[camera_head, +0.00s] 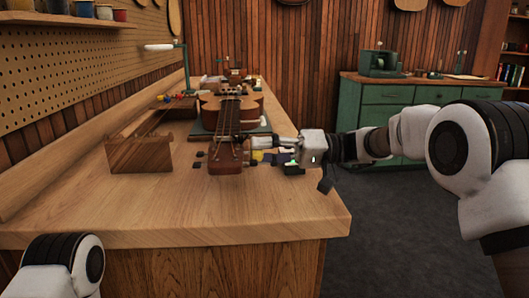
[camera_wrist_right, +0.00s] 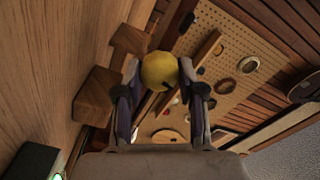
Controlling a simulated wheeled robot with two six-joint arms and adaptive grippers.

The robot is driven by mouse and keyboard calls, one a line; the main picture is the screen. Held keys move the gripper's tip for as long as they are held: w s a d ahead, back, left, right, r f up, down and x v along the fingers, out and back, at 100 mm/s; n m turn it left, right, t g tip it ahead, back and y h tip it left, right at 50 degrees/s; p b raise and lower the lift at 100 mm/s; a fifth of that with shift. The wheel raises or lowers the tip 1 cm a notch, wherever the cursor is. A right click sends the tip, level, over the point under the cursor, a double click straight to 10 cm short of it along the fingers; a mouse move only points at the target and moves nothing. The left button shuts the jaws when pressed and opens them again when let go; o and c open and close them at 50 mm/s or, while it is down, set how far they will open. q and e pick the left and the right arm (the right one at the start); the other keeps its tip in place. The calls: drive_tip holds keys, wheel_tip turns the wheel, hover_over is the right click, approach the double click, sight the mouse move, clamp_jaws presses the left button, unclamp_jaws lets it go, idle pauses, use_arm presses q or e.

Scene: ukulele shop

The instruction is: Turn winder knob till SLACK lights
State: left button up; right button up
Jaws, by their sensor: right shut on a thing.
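The ukulele (camera_head: 229,113) lies on the workbench with its headstock (camera_head: 229,152) toward me. My right gripper (camera_head: 260,152) reaches in from the right beside the headstock. In the right wrist view the right gripper (camera_wrist_right: 160,88) has its two fingers on either side of the round yellow winder knob (camera_wrist_right: 158,70), shut on it. A bit of the yellow knob (camera_head: 257,156) shows in the head view beside the headstock. A dark box (camera_wrist_right: 32,160) with a green light (camera_wrist_right: 58,176) is at the wrist view's lower left. Its lettering cannot be read. My left gripper is out of view.
A wooden stand (camera_head: 139,154) is left of the headstock. A lamp (camera_head: 160,47) stands farther back by the pegboard (camera_head: 60,70). The near part of the bench (camera_head: 190,205) is clear. A green cabinet (camera_head: 385,96) is at the back right.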

drive_tip(key=o, duration=0.9)
drive_tip(key=shift+s+a+f, duration=0.1)
drive_tip(key=shift+a+f, duration=0.05)
drive_tip(key=shift+c, duration=0.2)
drive_tip(key=shift+a, duration=0.1)
drive_tip(key=d, duration=1.2)
